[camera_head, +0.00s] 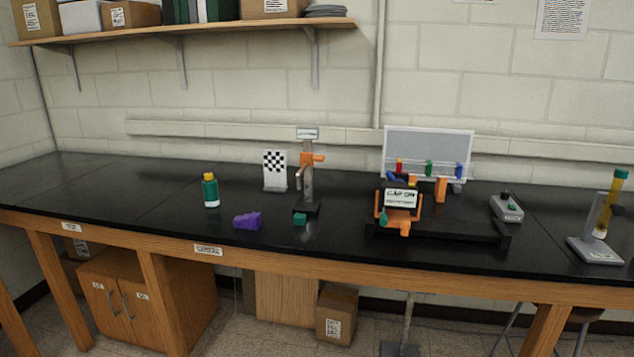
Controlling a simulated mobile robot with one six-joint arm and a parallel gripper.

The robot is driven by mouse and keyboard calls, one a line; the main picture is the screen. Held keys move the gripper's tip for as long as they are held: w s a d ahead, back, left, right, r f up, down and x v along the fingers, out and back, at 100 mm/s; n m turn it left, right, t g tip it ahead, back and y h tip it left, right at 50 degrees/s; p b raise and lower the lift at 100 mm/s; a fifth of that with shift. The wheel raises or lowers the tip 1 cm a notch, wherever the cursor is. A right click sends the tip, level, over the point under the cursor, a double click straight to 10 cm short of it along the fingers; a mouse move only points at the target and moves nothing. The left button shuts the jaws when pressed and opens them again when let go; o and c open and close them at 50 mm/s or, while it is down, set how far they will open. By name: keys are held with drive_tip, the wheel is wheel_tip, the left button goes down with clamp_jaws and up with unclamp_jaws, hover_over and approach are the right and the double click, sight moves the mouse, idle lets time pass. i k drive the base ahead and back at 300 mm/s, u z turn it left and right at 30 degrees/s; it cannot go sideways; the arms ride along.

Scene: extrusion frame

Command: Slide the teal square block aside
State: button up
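A small teal block (300,219) sits on the black bench top, near the front edge and left of the middle. It is at the front of the black foot of a metal post stand (308,185); I cannot tell whether they touch. Another small teal piece (383,218) shows at the left side of an orange fixture (404,228) with a white label plate. My gripper is not in view.
A purple block (247,221) and a green bottle with a yellow cap (210,190) stand to the left. A checkered card (274,171) stands behind. The bench's left end is clear.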

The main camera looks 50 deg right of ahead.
sight(299, 219)
drive_tip(key=z, duration=4.8)
drive_tip(key=i, duration=0.1)
drive_tip(key=u, duration=3.5)
drive_tip(key=k, duration=0.9)
drive_tip(key=u, duration=0.15)
drive_tip(key=i, duration=0.75)
